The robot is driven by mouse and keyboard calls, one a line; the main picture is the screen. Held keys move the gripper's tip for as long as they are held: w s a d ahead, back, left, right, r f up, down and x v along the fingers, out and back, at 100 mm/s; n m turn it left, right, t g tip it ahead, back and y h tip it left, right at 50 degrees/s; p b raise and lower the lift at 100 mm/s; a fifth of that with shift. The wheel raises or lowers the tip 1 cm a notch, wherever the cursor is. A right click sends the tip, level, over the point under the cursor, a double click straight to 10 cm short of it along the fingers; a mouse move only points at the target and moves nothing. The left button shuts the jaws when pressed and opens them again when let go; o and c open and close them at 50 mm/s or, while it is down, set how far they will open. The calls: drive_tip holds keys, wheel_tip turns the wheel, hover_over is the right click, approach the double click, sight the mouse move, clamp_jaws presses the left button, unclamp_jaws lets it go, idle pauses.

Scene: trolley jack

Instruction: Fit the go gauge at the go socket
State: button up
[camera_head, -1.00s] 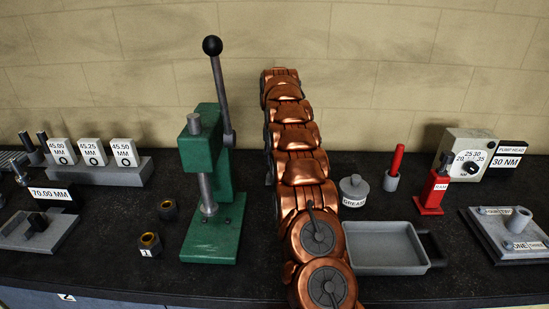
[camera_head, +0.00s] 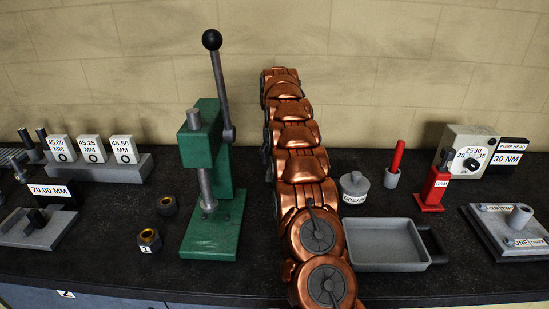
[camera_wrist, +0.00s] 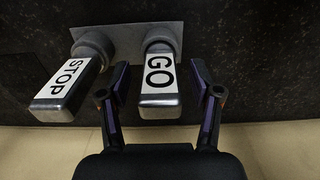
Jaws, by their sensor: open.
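In the wrist view, the go gauge (camera_wrist: 158,75) is a grey metal block with a white GO label, with a rounded end at a pale plate (camera_wrist: 128,37). My gripper (camera_wrist: 160,68) is open, with one finger on each side of the go gauge; no firm contact shows. A similar stop gauge (camera_wrist: 70,87), labelled STOP, lies to the left, outside the left finger. I cannot make out a separate go socket; whether the gauge's rounded end sits in something is unclear. My gripper does not show in the head view.
In the head view, a green press (camera_head: 212,180) stands left of my arm. A grey tray (camera_head: 385,246), a grease pot (camera_head: 354,187) and a red ram (camera_head: 433,187) stand to its right. Marked 45 mm blocks (camera_head: 92,150) and dark nuts (camera_head: 149,240) are at the left.

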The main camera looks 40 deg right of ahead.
drive_tip(key=shift+r, duration=0.15)
wheel_tip(320, 180, up, 4)
drive_tip(key=shift+f+p, duration=0.25)
drive_tip(key=shift+p, duration=0.9)
drive_tip(key=shift+d, duration=0.1)
wheel_tip(320, 180, up, 6)
drive_tip(key=p, duration=0.3)
drive_tip(key=shift+f, duration=0.15)
